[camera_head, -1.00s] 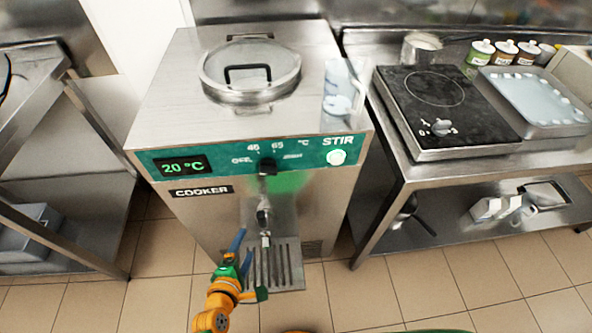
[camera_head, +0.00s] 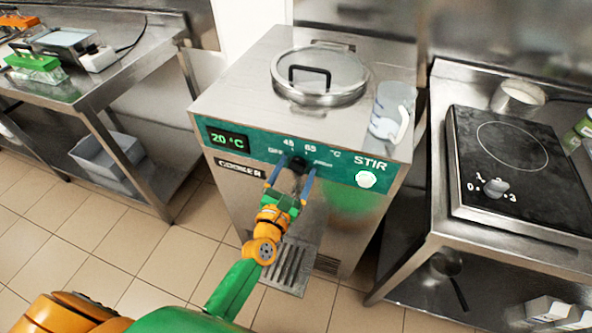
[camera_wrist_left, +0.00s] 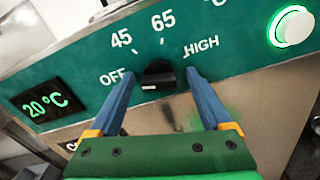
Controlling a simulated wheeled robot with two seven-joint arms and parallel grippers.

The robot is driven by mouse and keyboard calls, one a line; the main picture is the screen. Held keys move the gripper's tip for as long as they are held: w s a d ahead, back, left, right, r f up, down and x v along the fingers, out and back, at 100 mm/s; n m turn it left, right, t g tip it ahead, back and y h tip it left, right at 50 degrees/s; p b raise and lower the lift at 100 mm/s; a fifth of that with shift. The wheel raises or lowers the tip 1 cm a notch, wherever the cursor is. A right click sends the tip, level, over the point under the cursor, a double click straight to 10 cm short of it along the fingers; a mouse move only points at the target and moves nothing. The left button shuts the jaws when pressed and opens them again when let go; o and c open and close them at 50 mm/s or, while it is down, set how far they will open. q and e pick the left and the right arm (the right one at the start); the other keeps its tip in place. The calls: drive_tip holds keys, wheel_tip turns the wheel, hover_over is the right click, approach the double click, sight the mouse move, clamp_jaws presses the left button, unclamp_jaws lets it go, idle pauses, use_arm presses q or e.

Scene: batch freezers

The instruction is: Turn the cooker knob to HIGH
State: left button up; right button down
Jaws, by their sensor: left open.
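The cooker (camera_head: 300,75) is a steel machine with a green control strip and a display reading 20 °C. Its black knob (camera_head: 298,163) sits in the middle of the strip; it also shows in the left wrist view (camera_wrist_left: 158,76), with OFF to its left, 45 and 65 above and HIGH to its right. My left gripper (camera_head: 291,180) is open in front of the knob. In the left wrist view its blue fingers (camera_wrist_left: 160,78) stand on either side of the knob, with gaps visible. My right gripper is not in view.
A lit STIR button (camera_head: 366,179) is right of the knob. A clear pitcher (camera_head: 391,112) stands on the cooker's top beside the lidded pot opening (camera_head: 318,76). A drip grate (camera_head: 290,268) juts out below. A hot plate (camera_head: 519,170) is on the right table.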

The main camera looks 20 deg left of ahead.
use_arm(q)
clamp_jaws()
